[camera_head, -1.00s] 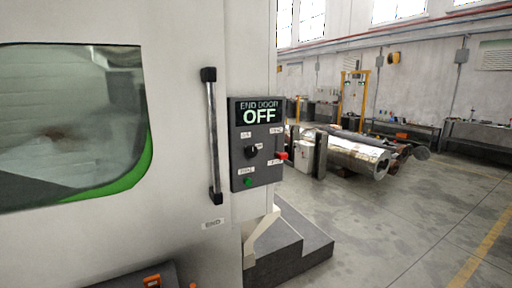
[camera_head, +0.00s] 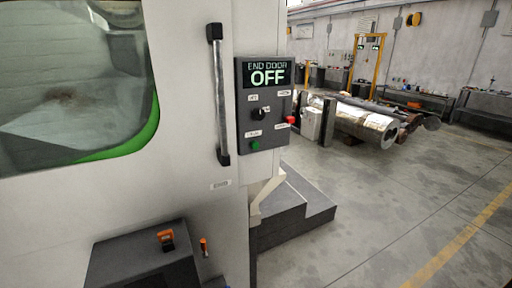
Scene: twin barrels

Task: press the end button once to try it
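A dark control panel (camera_head: 265,105) is mounted on the white machine's right side. Its display (camera_head: 267,73) reads "END DOOR OFF". Below the display are a black knob (camera_head: 258,114), a red button (camera_head: 291,120) at the right edge and a green button (camera_head: 255,146) at the lower left. Small white labels sit beside them, too small to read surely. The machine's door (camera_head: 190,130) has a vertical black-and-silver handle (camera_head: 220,95) left of the panel. Neither of my grippers shows in the head view.
A dark box (camera_head: 145,258) with an orange-handled item (camera_head: 166,239) stands low in front of the machine. Dark grey steps (camera_head: 290,210) stand below the panel. Metal cylinders (camera_head: 365,122) lie behind at the right. The floor at the right is clear.

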